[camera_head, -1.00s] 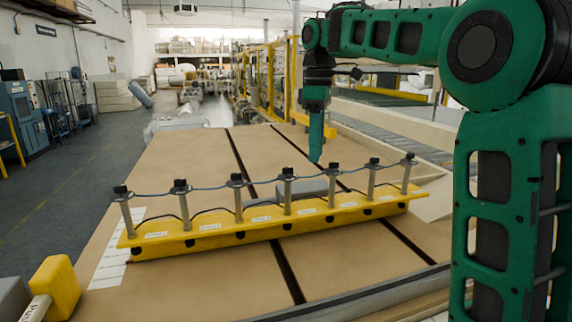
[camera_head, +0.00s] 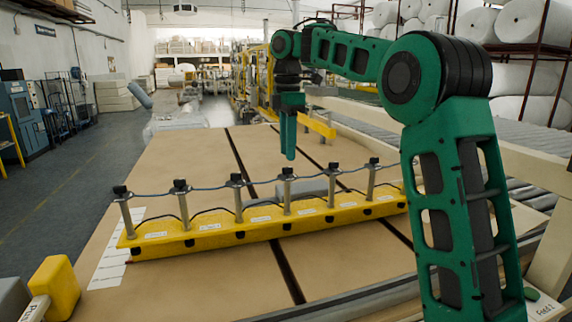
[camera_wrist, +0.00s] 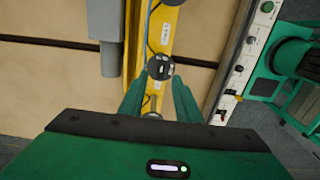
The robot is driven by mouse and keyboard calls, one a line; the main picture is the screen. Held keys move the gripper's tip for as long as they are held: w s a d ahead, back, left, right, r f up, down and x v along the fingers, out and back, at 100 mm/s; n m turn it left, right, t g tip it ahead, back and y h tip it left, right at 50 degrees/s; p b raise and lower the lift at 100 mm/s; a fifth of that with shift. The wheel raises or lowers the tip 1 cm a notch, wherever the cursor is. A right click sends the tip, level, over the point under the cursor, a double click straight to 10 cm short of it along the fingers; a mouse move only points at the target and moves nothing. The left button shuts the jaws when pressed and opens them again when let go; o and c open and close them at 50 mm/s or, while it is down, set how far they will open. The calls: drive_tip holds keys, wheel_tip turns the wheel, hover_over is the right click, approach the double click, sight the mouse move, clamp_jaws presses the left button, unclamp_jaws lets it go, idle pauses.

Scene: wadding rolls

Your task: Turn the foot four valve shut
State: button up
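A yellow bar (camera_head: 160,240) carries a row of upright metal posts with black caps, joined by a thin blue line. Its white labels are too small to read. The fourth valve from the left (camera_head: 288,172) stands near the middle of the row. My gripper (camera_head: 290,154) points down just above that cap. In the wrist view, a black cap (camera_wrist: 160,67) lies ahead of and between the tips of my open gripper (camera_wrist: 157,84). The fingers are apart, with nothing held. I cannot tell whether they touch the cap.
Neighbouring capped posts stand close by, such as the third (camera_head: 236,180). My arm hides the bar's right end. A grey box (camera_head: 300,189) lies behind the bar. The brown table (camera_head: 190,160) is clear around it. A yellow block (camera_head: 55,287) is at front left.

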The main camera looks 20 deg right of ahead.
sight(288, 167)
drive_tip(key=shift+f, duration=2.25)
clamp_jaws()
